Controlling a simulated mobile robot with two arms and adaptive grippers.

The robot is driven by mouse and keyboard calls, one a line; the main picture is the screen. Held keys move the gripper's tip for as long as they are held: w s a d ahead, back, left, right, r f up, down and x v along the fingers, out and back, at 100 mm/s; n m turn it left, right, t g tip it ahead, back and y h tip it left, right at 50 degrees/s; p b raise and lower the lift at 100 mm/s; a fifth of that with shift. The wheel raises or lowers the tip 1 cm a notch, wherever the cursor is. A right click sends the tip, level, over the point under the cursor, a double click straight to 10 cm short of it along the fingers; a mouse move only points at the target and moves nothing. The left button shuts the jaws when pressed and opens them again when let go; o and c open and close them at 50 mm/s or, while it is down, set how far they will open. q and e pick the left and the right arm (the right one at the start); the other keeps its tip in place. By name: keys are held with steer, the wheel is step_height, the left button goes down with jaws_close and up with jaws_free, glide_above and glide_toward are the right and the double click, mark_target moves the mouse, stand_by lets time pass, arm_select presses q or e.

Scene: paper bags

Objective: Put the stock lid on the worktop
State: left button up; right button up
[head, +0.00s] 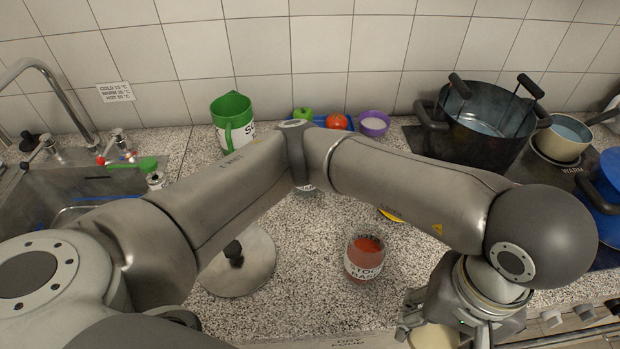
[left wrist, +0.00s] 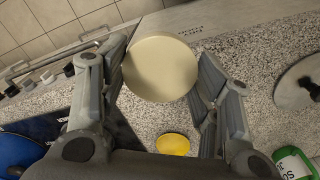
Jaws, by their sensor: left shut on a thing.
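My left arm reaches across the worktop (head: 310,285), and its gripper (head: 428,328) is at the lower right of the head view, by the front edge. In the left wrist view my left gripper (left wrist: 162,84) is shut on a round cream disc (left wrist: 160,66), with a finger at each side. The cream disc also shows partly in the head view (head: 434,337); no label is legible on it. A grey lid with a black knob (head: 250,270) lies on the worktop at the left. I cannot tell which is the stock lid. My right gripper is not in view.
A glass jar of red food (head: 364,258) stands mid-worktop, with a yellow disc (head: 390,214) behind it. A green jug (head: 232,120) and purple bowl (head: 374,123) stand at the back. A dark pot (head: 485,125) is on the right.

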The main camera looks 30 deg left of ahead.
arm_select(q)
steer(key=shift+d+r, duration=0.1)
steer(key=shift+r, duration=0.05)
steer(key=shift+s+d, duration=0.1)
steer(key=shift+w, duration=0.25)
steer(key=w+a+f+p, duration=0.3)
steer(key=w, duration=0.4)
steer(key=p, duration=0.2)
glide_above(412, 281)
steer(key=f, duration=0.5)
steer(key=shift+s+d+f, duration=0.15)
steer(key=shift+s+f, duration=0.25)
steer(key=shift+w+f, duration=0.15)
steer(key=shift+f, duration=0.1)
steer(key=f+p, duration=0.2)
steer(key=shift+w+a+f, duration=0.2)
steer(key=shift+f, duration=0.6)
